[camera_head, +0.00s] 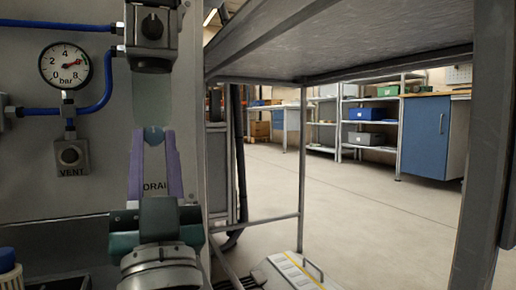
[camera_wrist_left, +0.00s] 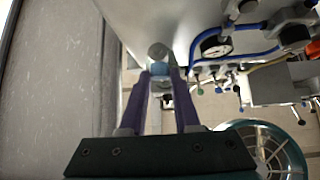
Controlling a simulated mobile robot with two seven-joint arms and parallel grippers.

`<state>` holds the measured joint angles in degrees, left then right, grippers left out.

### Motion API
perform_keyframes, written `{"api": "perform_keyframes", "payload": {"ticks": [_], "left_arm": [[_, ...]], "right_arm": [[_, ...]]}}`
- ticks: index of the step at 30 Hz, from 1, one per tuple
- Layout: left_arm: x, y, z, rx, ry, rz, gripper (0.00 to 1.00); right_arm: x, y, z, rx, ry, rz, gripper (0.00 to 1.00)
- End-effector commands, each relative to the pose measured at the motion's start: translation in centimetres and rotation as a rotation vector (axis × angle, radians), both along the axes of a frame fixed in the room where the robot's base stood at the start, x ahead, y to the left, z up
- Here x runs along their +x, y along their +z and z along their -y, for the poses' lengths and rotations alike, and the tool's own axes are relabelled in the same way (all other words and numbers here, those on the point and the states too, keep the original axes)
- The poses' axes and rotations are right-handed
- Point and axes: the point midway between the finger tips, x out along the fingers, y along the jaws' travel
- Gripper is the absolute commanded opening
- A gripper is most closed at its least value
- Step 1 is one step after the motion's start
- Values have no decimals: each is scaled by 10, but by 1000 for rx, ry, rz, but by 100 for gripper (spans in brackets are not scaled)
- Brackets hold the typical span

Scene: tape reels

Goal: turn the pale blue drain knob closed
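The pale blue drain knob (camera_head: 153,136) is on the grey panel, above the partly covered DRAIN label (camera_head: 154,187). My left gripper (camera_head: 154,142) reaches up from below, with one purple finger on each side of the knob. The gripper body hides the panel's lower part. The knob's angle is hard to read. My right gripper is not in view.
A pressure gauge (camera_head: 65,66), blue tubes and a VENT knob (camera_head: 70,156) are to the left on the panel. A grey valve block (camera_head: 152,25) is above the drain knob. A metal frame (camera_head: 300,165) stands to the right, with open floor (camera_head: 385,210) beyond.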

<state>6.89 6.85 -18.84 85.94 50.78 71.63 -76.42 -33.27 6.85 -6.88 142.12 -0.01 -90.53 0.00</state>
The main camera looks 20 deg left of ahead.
Motion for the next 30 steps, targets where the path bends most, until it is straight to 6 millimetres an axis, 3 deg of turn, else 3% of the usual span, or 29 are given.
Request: {"api": "perform_keyframes", "payload": {"ticks": [1,7,30], "left_arm": [[0,0,0,0,0,0,22],[0,0,0,-1,0,-1,0],[2,-1,2,-81,-1,92,0]], "right_arm": [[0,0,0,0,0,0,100],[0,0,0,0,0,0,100],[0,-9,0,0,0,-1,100]]}}
